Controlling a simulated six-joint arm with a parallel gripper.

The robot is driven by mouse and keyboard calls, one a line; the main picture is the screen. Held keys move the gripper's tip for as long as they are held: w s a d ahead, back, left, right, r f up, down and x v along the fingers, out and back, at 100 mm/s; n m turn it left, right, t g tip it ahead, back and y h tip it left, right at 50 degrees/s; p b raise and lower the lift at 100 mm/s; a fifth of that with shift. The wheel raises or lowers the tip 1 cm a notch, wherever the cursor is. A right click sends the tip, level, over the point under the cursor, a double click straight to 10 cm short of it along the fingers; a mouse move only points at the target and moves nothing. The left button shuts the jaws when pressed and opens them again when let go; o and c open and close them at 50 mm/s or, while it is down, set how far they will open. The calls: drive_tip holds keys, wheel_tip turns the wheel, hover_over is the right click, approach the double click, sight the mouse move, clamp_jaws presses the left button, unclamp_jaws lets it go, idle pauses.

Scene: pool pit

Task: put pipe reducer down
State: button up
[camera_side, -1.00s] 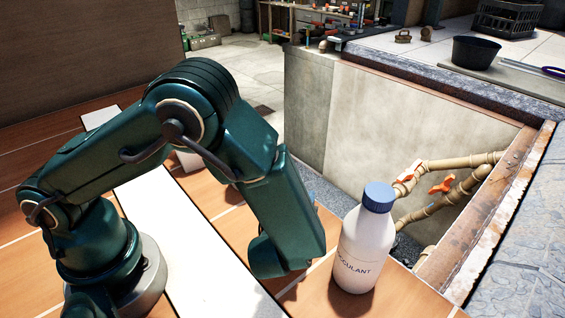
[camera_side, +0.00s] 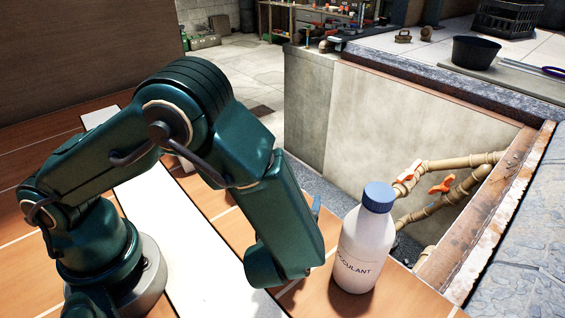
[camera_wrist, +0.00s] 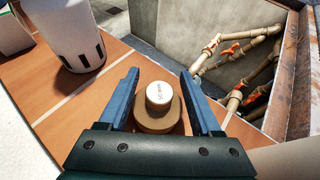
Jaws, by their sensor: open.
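The pipe reducer (camera_wrist: 158,108) is a tan stepped piece with a pale, marked top. In the wrist view it stands upright on the tiled surface, between the two blue fingers of my gripper (camera_wrist: 162,98). The fingers are open, with a gap showing on each side of the reducer.
A white flocculant bottle (camera_side: 364,245) with a blue cap stands just right of my arm. The pit with tan pipes (camera_side: 440,200) and orange valves lies beyond the tile edge. A white cylinder (camera_wrist: 66,32) stands at upper left in the wrist view.

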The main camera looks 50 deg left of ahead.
drive_tip(key=v, duration=0.5)
drive_tip(key=shift+s+d+r, duration=0.15)
drive_tip(key=shift+s+r, duration=0.1)
drive_tip(key=s+a+r+n+g+h, duration=0.1)
drive_tip(key=s+a+r+n+g, duration=0.3)
drive_tip(key=n, duration=0.4)
drive_tip(key=s+a+r+n+g+h, duration=0.1)
drive_tip(key=s+a+r+n+g, duration=0.1)
drive_tip(key=s+a+n+g, duration=0.4)
drive_tip(key=shift+s+d+r+n+t+h, duration=0.2)
drive_tip(key=shift+d+r+n+t+h, duration=0.5)
drive_tip(key=shift+n, duration=1.75)
drive_tip(key=shift+s+d+r+n+t+h, duration=0.25)
drive_tip(key=shift+r+n+t+h, duration=0.8)
drive_tip(key=shift+n, duration=1.45)
drive_tip(key=shift+s+d+r+n+t+h, duration=0.15)
drive_tip(key=shift+d+r+n+t+h, duration=0.7)
drive_tip(key=shift+n, duration=1.6)
drive_tip(key=shift+a+f, duration=0.1)
drive_tip(key=shift+a, duration=0.2)
